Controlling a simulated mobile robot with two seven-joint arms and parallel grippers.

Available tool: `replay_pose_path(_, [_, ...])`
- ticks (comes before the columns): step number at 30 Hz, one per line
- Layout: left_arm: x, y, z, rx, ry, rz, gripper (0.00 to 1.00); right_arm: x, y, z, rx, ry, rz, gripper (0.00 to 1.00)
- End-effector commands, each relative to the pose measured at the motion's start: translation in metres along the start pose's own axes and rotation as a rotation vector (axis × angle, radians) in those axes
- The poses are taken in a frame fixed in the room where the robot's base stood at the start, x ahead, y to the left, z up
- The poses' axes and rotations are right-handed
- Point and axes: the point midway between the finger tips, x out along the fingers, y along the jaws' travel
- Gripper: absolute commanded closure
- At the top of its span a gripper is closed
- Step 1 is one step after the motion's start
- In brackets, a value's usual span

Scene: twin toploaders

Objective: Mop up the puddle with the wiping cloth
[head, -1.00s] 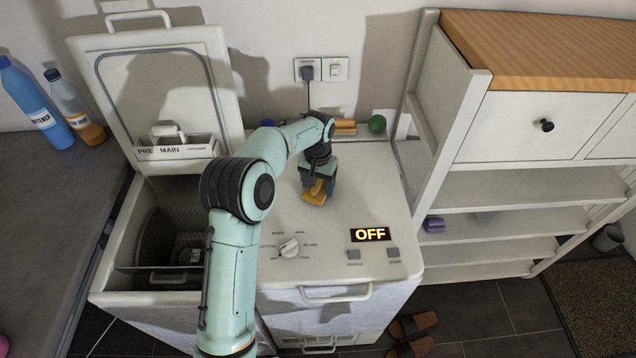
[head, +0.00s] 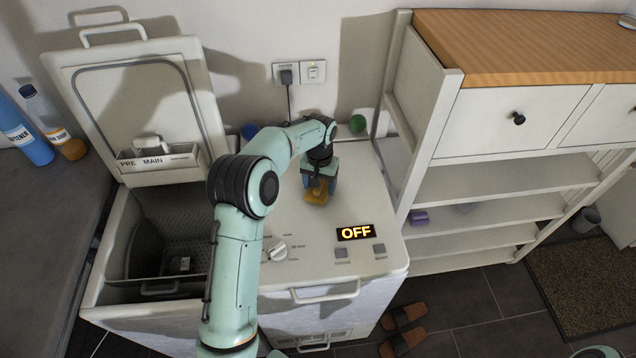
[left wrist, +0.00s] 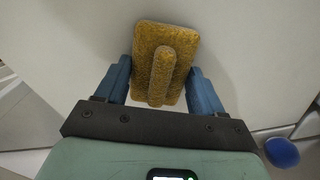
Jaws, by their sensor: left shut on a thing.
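My left gripper (head: 319,182) is shut on the yellow wiping cloth (head: 316,197), low over the white washer top, right of the open lid. The left wrist view shows the cloth (left wrist: 178,42) as a flat, rough yellow pad with a raised ridge, between my two blue fingers (left wrist: 160,85). I cannot tell whether the cloth touches the top. I cannot make out a puddle in either view; the cloth and arm hide part of the top. My right gripper is not in view.
The washer's open tub (head: 180,235) lies left of my arm. A knob (head: 278,251) and an OFF display (head: 356,232) are at the front. A green ball (head: 357,123) is at the back. White shelves (head: 490,180) stand at the right. The top's right part is clear.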

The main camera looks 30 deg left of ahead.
Motion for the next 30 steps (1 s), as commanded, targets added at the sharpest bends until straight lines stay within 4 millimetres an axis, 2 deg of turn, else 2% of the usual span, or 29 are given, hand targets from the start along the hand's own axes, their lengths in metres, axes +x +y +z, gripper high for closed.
replay_pose_path(10, [-0.004, -0.021, -0.015, -0.001, 0.003, 0.0, 0.56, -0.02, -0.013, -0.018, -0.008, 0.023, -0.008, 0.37])
replay_pose_path(19, [-0.001, -0.039, -0.026, -0.002, 0.001, 0.0, 0.56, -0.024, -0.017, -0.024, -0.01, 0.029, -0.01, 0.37])
replay_pose_path(30, [0.0, -0.042, -0.026, 0.0, 0.0, 0.0, 0.56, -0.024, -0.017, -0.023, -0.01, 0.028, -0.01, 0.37])
